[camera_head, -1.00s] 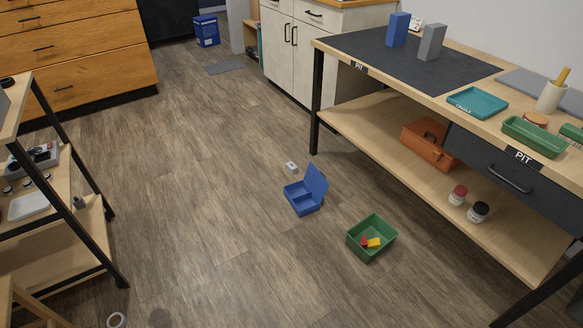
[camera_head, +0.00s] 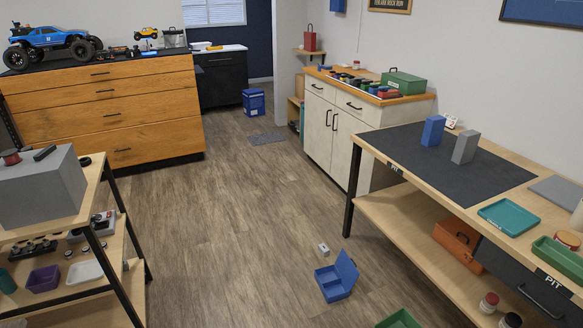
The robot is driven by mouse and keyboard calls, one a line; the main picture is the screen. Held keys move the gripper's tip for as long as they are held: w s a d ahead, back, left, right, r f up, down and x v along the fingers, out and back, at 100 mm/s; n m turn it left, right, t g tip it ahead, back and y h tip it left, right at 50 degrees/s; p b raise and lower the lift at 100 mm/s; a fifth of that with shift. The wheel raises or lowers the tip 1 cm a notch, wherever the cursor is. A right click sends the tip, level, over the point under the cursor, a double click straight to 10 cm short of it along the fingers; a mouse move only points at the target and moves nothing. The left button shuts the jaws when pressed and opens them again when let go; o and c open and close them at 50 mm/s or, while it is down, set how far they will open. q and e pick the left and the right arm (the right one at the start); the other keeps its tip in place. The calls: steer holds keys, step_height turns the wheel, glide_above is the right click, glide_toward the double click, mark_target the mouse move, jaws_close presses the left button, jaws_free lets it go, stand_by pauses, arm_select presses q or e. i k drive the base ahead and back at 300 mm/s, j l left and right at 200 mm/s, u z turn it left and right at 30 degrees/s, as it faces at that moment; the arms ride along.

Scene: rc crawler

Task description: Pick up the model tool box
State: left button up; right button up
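Several box-like things could be the model tool box, and I cannot tell which one is meant. A small blue box with its lid open (camera_head: 334,284) sits on the floor right of centre. An orange tool box with a dark handle (camera_head: 457,242) is on the lower shelf of the right workbench. A green tool box with a handle (camera_head: 403,85) stands on the far cabinet top. A red box with a handle (camera_head: 310,38) is on a small wall shelf at the back. Neither of my grippers is in view.
The right workbench (camera_head: 515,188) has blue and grey blocks and trays on top. A green bin (camera_head: 399,319) is cut off at the bottom edge. A small white item (camera_head: 323,248) lies by the blue box. A shelf rack (camera_head: 98,180) stands left. The middle floor is clear.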

mark_target(324, 250)
steer(key=i+u, duration=0.1)
steer(key=i, duration=0.55)
steer(key=i+u, duration=0.15)
steer(key=i, duration=0.5)
steer(key=i+l+u, duration=0.1)
steer(key=i, duration=1.3)
steer(key=i+j+z, duration=0.15)
steer(key=i, duration=0.6)
steer(key=i+j, duration=0.15)
steer(key=i, duration=0.65)
steer(key=i+l+z, duration=0.1)
steer(key=i+z, duration=0.6)
steer(key=z, duration=0.15)
steer(key=i+j+z, duration=0.2)
steer(key=i+z, duration=0.25)
steer(key=i+j+z, duration=0.2)
steer(key=z, duration=0.25)
